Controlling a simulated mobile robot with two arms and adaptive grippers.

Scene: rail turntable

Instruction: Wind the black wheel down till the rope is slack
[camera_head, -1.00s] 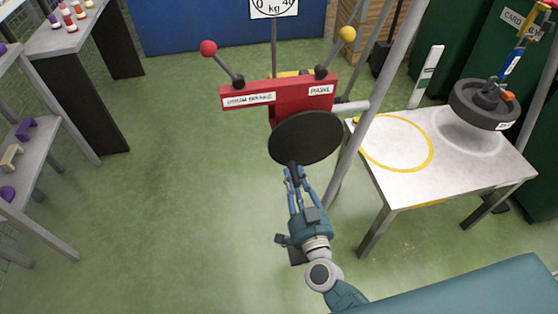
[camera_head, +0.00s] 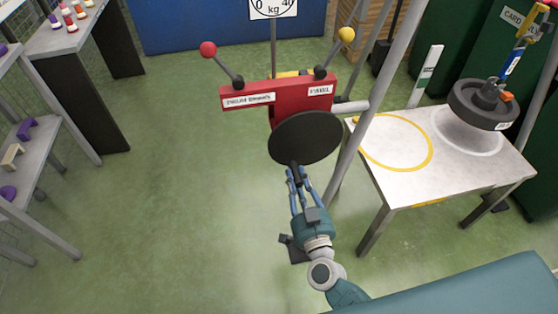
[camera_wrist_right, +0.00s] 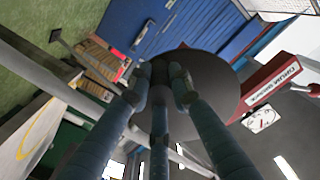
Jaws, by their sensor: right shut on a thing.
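The black wheel (camera_head: 305,138) is a flat disc on the front of the red winch housing (camera_head: 303,103). A short dark handle (camera_head: 296,172) sticks out from its lower edge. My right gripper (camera_head: 298,180) is shut on this handle at the bottom of the wheel. In the right wrist view the wheel (camera_wrist_right: 215,110) shows as a dark disc beyond my fingers (camera_wrist_right: 163,78), which hide most of the handle. A dark round weight (camera_head: 482,105) hangs from a blue and yellow hook (camera_head: 513,60) over the white table. The rope itself is not clear. My left gripper is out of view.
A red-knobbed lever (camera_head: 209,50) sits by the drum brake label and a yellow-knobbed lever (camera_head: 346,35) by the pawl label. A grey post (camera_head: 375,110) stands right of the wheel. The white table (camera_head: 455,180) has a yellow ring.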

